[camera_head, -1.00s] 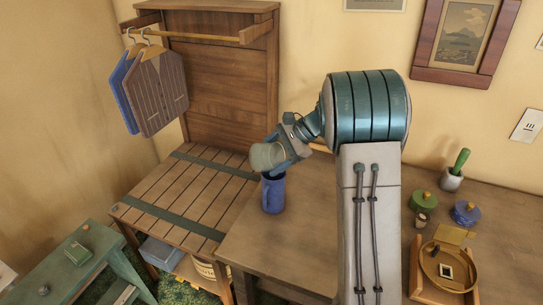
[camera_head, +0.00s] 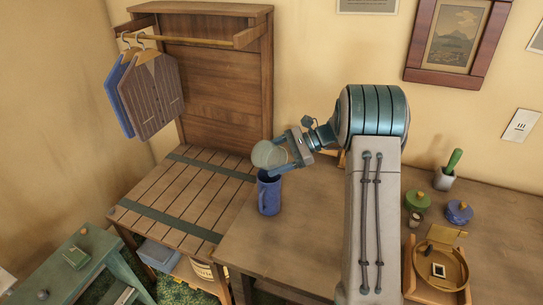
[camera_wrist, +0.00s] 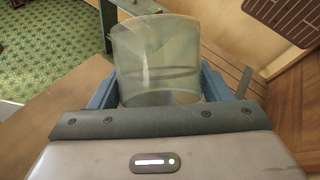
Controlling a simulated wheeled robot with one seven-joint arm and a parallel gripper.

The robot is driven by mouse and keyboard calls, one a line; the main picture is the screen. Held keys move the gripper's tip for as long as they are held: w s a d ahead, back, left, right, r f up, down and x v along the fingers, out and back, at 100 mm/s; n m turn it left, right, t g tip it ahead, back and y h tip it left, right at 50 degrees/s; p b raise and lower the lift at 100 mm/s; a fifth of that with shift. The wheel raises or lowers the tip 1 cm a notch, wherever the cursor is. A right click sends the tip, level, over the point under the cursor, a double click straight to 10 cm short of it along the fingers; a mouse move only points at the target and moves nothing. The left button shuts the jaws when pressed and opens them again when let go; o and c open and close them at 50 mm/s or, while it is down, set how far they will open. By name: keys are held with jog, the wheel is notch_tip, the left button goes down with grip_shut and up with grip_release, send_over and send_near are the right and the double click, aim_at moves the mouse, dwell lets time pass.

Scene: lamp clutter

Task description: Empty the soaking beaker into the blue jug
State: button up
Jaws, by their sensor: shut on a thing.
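The beaker (camera_head: 265,154) is a pale, see-through cup. My gripper (camera_head: 280,160) is shut on it, and it is tilted above the blue jug (camera_head: 269,196). The jug stands upright on the wooden table, with its handle to the left. In the wrist view the beaker (camera_wrist: 157,50) sits between the blue fingers of my gripper (camera_wrist: 158,92). A darker line crosses its wall; I cannot tell whether liquid is left inside. The jug is hidden in the wrist view.
The wooden table (camera_head: 300,245) is clear in front of the jug. A slatted bench (camera_head: 180,195) adjoins at left. At right are a green lidded pot (camera_head: 417,201), a blue lidded pot (camera_head: 459,212) and a wooden tray (camera_head: 412,275) holding a round brass dish.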

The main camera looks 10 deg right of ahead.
jog(key=shift+a, duration=0.1)
dwell(0.3)
jog(key=shift+w+d+y, duration=0.1)
jog(key=shift+d+y, duration=0.15)
jog(key=shift+y, duration=0.35)
jog(key=shift+a, duration=0.1)
jog(key=shift+a+h, duration=0.1)
jog(key=shift+h, duration=0.5)
jog(key=shift+p, duration=0.3)
